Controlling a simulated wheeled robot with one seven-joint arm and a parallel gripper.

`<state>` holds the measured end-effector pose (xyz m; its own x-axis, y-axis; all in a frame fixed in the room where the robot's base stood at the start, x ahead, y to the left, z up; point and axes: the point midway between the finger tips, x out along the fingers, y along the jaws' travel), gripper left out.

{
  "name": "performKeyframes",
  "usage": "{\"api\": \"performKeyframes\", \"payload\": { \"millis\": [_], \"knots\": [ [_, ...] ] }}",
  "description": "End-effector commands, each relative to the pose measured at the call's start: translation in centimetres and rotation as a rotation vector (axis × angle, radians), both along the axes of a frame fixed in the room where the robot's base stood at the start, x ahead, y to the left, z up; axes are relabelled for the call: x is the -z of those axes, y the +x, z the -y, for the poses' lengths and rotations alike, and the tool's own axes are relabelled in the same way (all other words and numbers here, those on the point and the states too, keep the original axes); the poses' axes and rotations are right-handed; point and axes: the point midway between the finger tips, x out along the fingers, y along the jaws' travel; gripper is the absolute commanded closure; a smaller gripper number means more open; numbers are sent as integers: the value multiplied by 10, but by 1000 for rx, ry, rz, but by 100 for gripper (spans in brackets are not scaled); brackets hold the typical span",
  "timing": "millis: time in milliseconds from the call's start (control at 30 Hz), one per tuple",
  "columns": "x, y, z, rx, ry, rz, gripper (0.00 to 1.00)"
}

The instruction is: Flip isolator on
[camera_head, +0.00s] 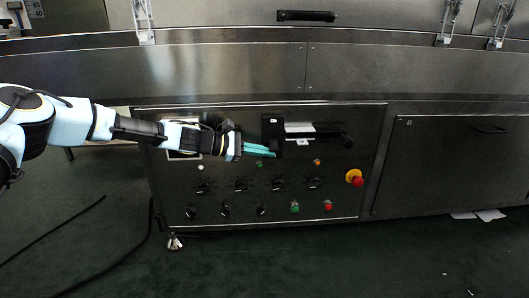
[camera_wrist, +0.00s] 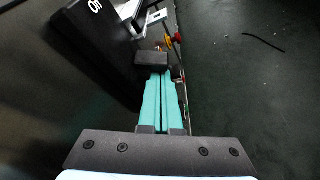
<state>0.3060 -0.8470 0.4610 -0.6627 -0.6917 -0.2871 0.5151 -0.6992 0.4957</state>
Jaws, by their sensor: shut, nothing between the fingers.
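The isolator is probably the black switch box (camera_head: 271,127) on the dryer's dark control panel, left of a white strip. In the wrist view its dark plate (camera_wrist: 98,50) carries the word "On". A small dark block (camera_wrist: 152,59), perhaps its lever, juts out just past my fingertips. My gripper (camera_head: 272,152) reaches in from the left, at the lower edge of the switch box. Its teal fingers (camera_wrist: 158,78) lie side by side, shut and empty. The tips look very close to the block; I cannot tell whether they touch it.
Several knobs (camera_head: 240,185), a green button (camera_head: 295,207), a red button (camera_head: 328,206) and a red emergency stop on yellow (camera_head: 355,177) sit on the panel. A black handle (camera_head: 346,140) is right of the white strip. A cable (camera_head: 115,262) lies on the green floor.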

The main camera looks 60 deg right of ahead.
Motion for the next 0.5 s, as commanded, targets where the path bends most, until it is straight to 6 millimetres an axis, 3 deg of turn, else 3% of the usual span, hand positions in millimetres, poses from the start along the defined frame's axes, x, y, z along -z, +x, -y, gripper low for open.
{"api": "performKeyframes", "payload": {
  "millis": [500],
  "knots": [
    [-5, -1, -2, 1, 67, -49, 100]
  ]
}}
